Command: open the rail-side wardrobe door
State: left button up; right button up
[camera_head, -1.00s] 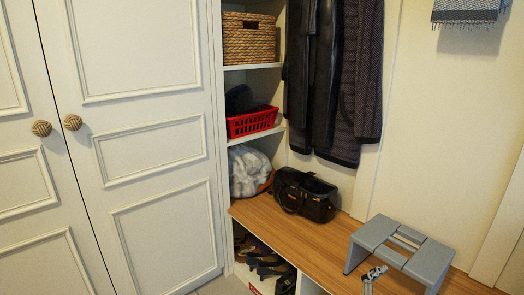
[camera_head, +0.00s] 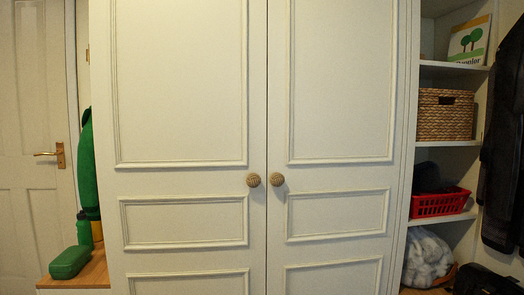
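The wardrobe fills the middle of the head view with two white panelled doors, both shut. The left door (camera_head: 182,80) and the right door (camera_head: 340,80) meet at a dark vertical seam. Each has a round woven-looking knob beside the seam: the left knob (camera_head: 253,180) and the right knob (camera_head: 276,179). The right door is on the side of the shelves and hanging coats. No rail shows clearly. Neither of my grippers is in view.
Right of the wardrobe, open shelves hold a wicker basket (camera_head: 445,114), a red basket (camera_head: 440,203) and a book (camera_head: 468,43). Dark coats (camera_head: 502,150) hang at the right edge. At left, a green case (camera_head: 70,262) and bottle (camera_head: 84,228) sit on a wooden bench near a white room door (camera_head: 30,120).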

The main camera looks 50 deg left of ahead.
aim_at(336, 73)
jog(key=i+l+u, duration=0.1)
jog(key=u, duration=0.3)
jog(key=l+u, duration=0.45)
jog(key=i+l+u, duration=0.1)
jog(key=u, duration=0.3)
jog(key=l+u, duration=0.45)
jog(key=j, duration=0.1)
